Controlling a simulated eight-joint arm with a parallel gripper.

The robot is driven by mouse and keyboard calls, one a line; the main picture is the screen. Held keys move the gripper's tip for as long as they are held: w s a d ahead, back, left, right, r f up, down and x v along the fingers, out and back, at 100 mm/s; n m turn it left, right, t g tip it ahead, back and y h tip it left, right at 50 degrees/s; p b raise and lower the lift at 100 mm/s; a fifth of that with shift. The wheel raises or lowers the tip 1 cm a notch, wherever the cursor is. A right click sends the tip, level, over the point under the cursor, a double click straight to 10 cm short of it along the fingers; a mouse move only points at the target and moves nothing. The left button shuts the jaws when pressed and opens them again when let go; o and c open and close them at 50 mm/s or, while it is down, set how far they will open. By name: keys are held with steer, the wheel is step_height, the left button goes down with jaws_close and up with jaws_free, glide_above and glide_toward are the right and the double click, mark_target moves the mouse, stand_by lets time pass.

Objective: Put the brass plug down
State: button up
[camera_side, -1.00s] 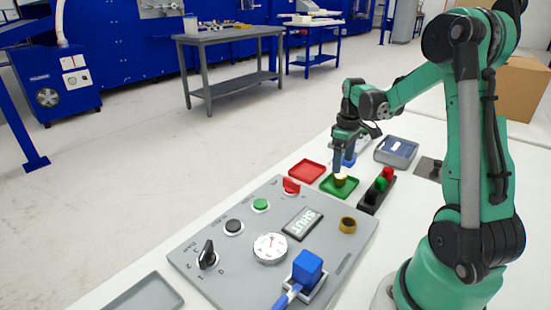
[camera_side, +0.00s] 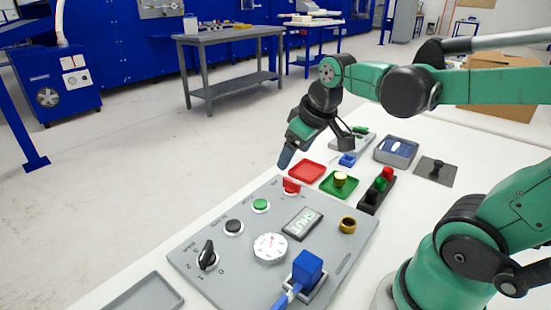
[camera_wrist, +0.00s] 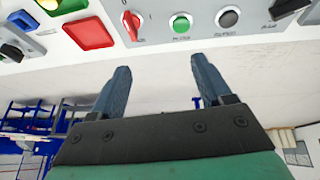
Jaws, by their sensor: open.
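The brass plug (camera_side: 340,179), yellow on top, stands upright on the green tray (camera_side: 327,186) beside the control panel. In the wrist view the plug (camera_wrist: 47,4) and the green tray (camera_wrist: 68,6) show at the top left edge, partly cut off. My gripper (camera_side: 285,160) is in the air to the left of the tray, tilted, over the table's far edge. In the wrist view its two fingers (camera_wrist: 160,80) are apart with nothing between them.
A red tray (camera_side: 306,171) lies beside the green one. A grey panel (camera_side: 225,270) with knobs, buttons, a gauge and a brass ring (camera_side: 348,225) fills the front. A black block (camera_side: 367,199) with coloured pegs and a blue-grey box (camera_side: 396,151) stand to the right.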

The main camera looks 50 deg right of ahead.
steer(key=s+a+f+t+y, duration=0.1)
steer(key=a+t, duration=0.1)
steer(key=a, duration=0.4)
steer(key=shift+s+a+f, duration=0.15)
steer(key=shift+s+f, duration=0.1)
steer(key=shift+s, duration=0.1)
